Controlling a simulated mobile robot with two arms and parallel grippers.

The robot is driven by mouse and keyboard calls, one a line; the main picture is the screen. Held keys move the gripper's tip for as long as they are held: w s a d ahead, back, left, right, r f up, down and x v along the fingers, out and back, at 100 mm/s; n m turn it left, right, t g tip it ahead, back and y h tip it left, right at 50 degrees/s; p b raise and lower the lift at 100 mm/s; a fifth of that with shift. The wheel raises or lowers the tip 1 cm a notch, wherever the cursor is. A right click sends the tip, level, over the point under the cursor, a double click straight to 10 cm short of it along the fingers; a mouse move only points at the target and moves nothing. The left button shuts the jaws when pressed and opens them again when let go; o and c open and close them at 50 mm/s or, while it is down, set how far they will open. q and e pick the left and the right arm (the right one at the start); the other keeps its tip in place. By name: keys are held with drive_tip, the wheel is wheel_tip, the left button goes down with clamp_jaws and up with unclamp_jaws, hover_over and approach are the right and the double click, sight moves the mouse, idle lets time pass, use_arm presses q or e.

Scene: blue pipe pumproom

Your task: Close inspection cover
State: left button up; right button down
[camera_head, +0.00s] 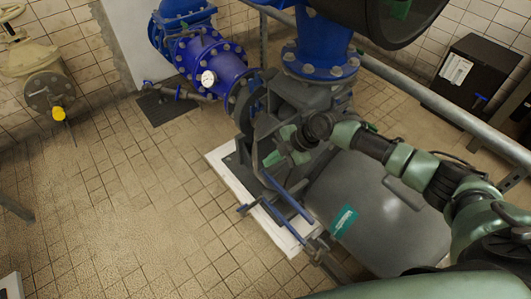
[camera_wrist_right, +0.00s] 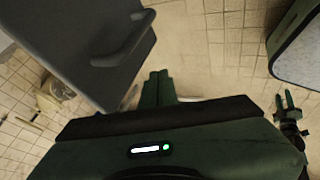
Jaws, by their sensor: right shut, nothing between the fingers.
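A large grey rounded housing (camera_head: 370,225) with a teal label stands at the lower right in the head view. A raised bar handle (camera_head: 403,193) is on it. A dark grey panel (camera_wrist_right: 65,40) with a similar handle (camera_wrist_right: 125,40) shows in the right wrist view. This looks like the inspection cover, but I cannot tell how far open it is. My right gripper (camera_head: 273,159) is shut and empty beside the pump; its fingers also show in the right wrist view (camera_wrist_right: 156,88), apart from the panel. My left gripper (camera_wrist_right: 287,101) seems open at the right of the wrist view.
The dark pump (camera_head: 305,97) and blue pipes (camera_head: 215,62) stand behind my right gripper. A white plinth (camera_head: 225,165) with blue bars (camera_head: 287,195) lies beneath. A grey rail (camera_head: 440,108) crosses the right side. Tiled floor (camera_head: 130,215) is free at the left.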

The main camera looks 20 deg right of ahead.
drive_tip(key=shift+w+a, duration=0.25)
drive_tip(key=shift+w, duration=0.35)
drive_tip(key=shift+w+a, duration=0.2)
drive_tip(key=shift+w, duration=0.4)
